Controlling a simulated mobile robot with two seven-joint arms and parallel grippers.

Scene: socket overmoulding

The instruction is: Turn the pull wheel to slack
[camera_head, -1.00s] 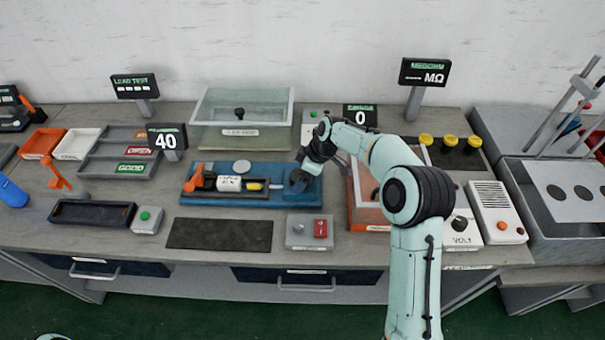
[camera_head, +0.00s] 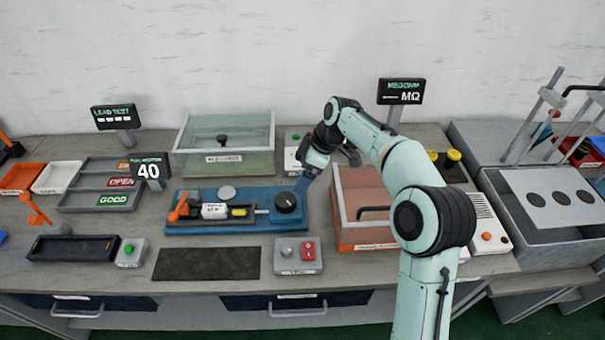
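The pull wheel, a round black knob (camera_head: 287,203), sits at the right end of the blue fixture (camera_head: 215,227). A white block (camera_head: 214,211) and a yellow piece (camera_head: 240,212) lie in the fixture's dark channel, with an orange lever (camera_head: 179,207) at its left end. The pull display (camera_head: 149,171) reads 40. My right gripper (camera_head: 303,183) points down just behind and right of the wheel, seemingly clear of it. Its fingers are small and dark, so their opening is unclear. My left gripper is out of view.
A clear-lidded box (camera_head: 227,160) stands behind the fixture. An orange-based box with a clear lid (camera_head: 362,235) is close on the right. In front are a dark mat (camera_head: 207,264) and a box with a red switch (camera_head: 298,256).

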